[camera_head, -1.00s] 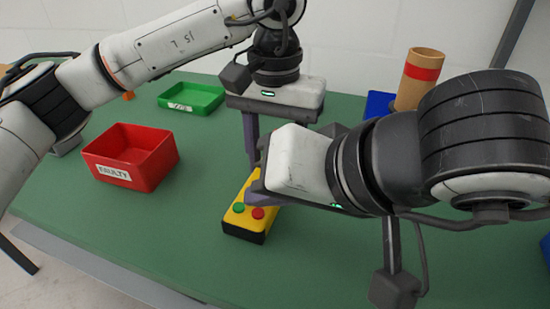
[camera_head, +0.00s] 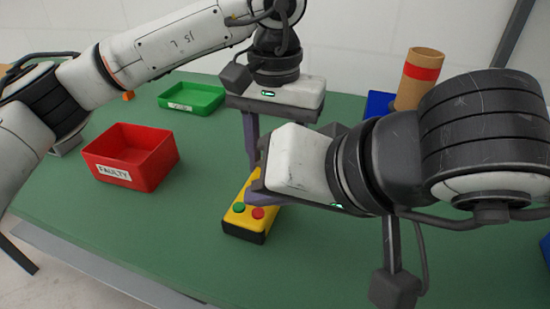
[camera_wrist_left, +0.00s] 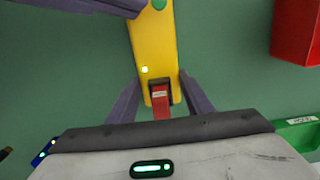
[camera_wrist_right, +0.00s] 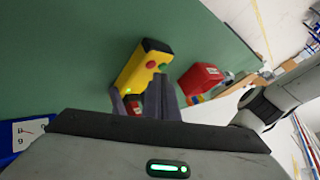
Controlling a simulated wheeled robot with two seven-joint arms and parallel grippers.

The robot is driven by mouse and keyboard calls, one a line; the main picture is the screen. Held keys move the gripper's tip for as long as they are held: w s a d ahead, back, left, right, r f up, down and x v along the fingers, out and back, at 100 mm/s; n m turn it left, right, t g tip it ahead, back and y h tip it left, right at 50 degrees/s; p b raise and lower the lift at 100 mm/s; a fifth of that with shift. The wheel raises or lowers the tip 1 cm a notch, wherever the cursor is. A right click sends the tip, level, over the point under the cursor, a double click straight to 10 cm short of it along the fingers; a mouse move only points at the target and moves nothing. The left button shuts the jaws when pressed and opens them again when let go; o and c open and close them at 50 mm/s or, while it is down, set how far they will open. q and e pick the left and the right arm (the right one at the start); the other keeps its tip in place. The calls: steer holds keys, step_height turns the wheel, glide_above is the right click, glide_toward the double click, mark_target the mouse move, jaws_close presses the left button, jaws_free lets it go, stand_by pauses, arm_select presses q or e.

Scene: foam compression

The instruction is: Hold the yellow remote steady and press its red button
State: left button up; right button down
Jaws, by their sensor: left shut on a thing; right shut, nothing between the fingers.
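The yellow remote (camera_head: 241,218) with a black underside lies on the green table, with a green button (camera_head: 239,207) and a red button (camera_head: 258,213) at its near end. My left gripper (camera_wrist_left: 161,80) is shut on the sides of the remote's far part; a small yellow-green light (camera_wrist_left: 145,69) glows there. My right gripper (camera_head: 250,196) is shut and empty, low over the remote just behind the buttons. In the right wrist view the red button (camera_wrist_right: 151,64) shows clear of the fingertips. I cannot tell whether they touch the remote.
A red bin (camera_head: 131,157) labelled FAULTY stands to the left. A green tray (camera_head: 191,98) is behind it. A brown cylinder with a red band (camera_head: 418,78) stands at a blue container (camera_head: 379,104) at the back right. The table in front of the remote is clear.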

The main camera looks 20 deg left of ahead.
mark_target(265, 220)
steer(key=shift+f, duration=0.1)
stand_by(0.5)
steer(key=shift+f, duration=0.5)
stand_by(0.3)
steer(key=shift+r, duration=0.6)
step_height(265, 220, up, 6)
stand_by(0.7)
stand_by(0.4)
